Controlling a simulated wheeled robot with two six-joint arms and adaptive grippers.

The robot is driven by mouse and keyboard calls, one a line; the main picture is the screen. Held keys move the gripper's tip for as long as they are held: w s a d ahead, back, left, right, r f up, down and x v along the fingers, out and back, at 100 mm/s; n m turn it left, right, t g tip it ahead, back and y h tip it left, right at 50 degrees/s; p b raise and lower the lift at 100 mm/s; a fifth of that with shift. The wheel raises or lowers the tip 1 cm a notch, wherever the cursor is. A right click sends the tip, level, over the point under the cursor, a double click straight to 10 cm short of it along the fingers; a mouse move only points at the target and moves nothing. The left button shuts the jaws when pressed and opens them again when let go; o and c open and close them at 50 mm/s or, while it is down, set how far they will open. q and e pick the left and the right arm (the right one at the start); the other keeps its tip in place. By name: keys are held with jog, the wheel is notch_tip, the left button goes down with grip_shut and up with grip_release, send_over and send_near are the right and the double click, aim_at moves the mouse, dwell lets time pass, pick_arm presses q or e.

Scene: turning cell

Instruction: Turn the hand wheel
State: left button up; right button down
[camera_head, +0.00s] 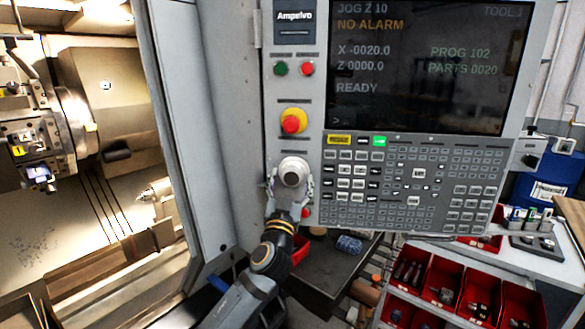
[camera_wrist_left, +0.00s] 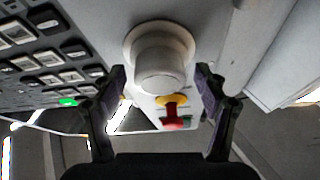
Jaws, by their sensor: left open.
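The hand wheel (camera_head: 292,172) is a round pale knob with a grey centre on the control panel, below the yellow and red stop button. In the left wrist view the hand wheel (camera_wrist_left: 160,58) stands out from the panel as a stepped white cylinder. My left gripper (camera_head: 290,184) is at the wheel, one finger on each side. In the left wrist view my left gripper (camera_wrist_left: 162,80) is open, and gaps show between the fingers and the wheel. My right gripper is in neither view.
The stop button (camera_head: 293,121) sits just above the wheel; green and red buttons are higher up. The keypad (camera_head: 410,185) and screen (camera_head: 430,65) are to the right. The lathe's open interior (camera_head: 80,200) is at left. Red bins (camera_head: 455,290) stand below right.

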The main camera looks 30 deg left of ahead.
pick_arm(q)
jog(key=shift+w+a+r, duration=0.2)
jog(key=shift+w+r, duration=0.15)
jog(key=shift+w, duration=0.2)
jog(key=shift+f, duration=0.1)
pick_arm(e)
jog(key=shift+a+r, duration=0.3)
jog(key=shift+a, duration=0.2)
